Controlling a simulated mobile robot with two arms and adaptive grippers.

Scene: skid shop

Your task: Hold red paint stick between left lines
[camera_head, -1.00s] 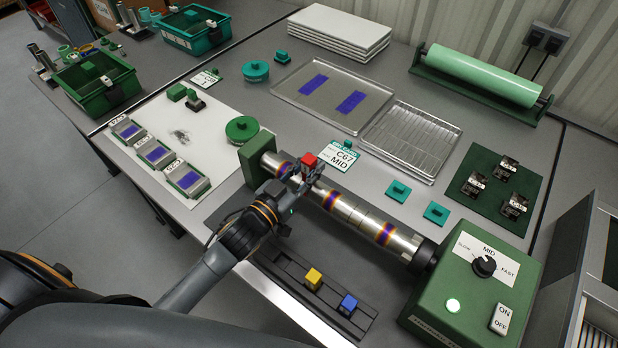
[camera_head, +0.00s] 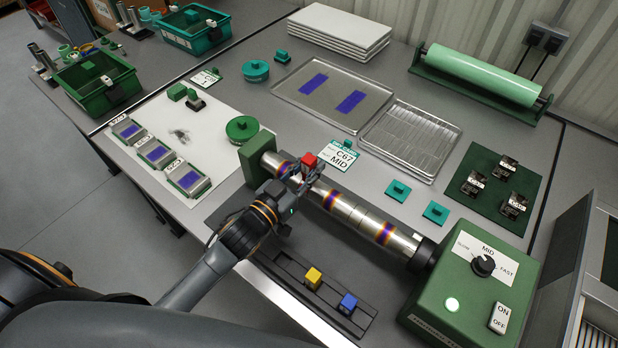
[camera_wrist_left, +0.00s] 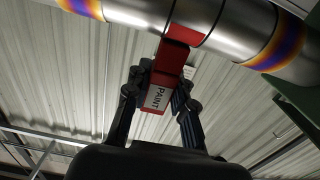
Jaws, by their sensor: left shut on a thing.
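My left gripper (camera_head: 297,178) is shut on the red paint stick (camera_head: 309,160) at the left part of the metal roller (camera_head: 352,210). In the left wrist view my left gripper (camera_wrist_left: 160,78) grips the stick's red block (camera_wrist_left: 155,100), labelled PAINT. The stick's tip meets the roller (camera_wrist_left: 235,28), and a red patch (camera_wrist_left: 187,35) shows on the metal there. A thin line runs beside the patch; the gripper and stick partly hide the left lines in the head view. My right gripper is not in view.
A yellow block (camera_head: 313,278) and a blue block (camera_head: 348,303) sit in the dark rack in front of the roller. The green control box (camera_head: 450,318) stands at its right end, its dial at MID and a light lit. A C67 MID card (camera_head: 340,157) lies behind the roller.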

